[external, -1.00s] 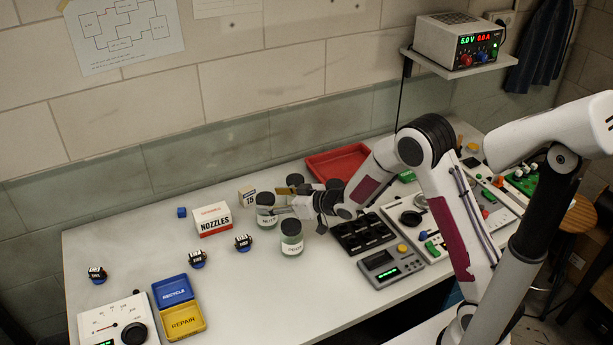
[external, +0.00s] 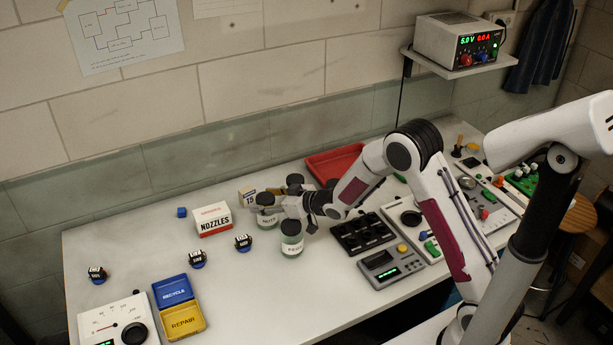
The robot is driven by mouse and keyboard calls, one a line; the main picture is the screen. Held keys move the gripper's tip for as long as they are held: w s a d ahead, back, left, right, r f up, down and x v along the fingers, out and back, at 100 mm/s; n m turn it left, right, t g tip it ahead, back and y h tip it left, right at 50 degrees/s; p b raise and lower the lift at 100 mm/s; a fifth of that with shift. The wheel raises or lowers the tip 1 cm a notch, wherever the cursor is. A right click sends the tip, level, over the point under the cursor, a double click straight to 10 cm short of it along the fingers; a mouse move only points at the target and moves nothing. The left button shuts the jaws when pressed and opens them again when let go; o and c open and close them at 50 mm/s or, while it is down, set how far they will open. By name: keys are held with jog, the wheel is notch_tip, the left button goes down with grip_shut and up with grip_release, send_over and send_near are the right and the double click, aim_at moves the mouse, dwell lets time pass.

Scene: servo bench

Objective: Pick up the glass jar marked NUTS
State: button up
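The glass jar marked NUTS (external: 267,219) stands upright on the bench, with a dark lid. My gripper (external: 271,206) reaches in from the right at the height of the jar's upper part. Its fingers are at the jar, one toward the back and one toward the front right, and partly cover it. I cannot tell whether they touch the glass or are closed on it.
A second labelled glass jar (external: 292,241) stands just in front and right, close under my gripper. More dark-lidded jars (external: 295,182) stand behind it. The NOZZLES box (external: 212,220) is to the left, and a red tray (external: 333,163) lies behind.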

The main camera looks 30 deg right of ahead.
jog(key=c, duration=1.3)
jog(key=shift+r, duration=0.2)
jog(key=shift+r, duration=4.85)
jog(key=shift+c, duration=0.2)
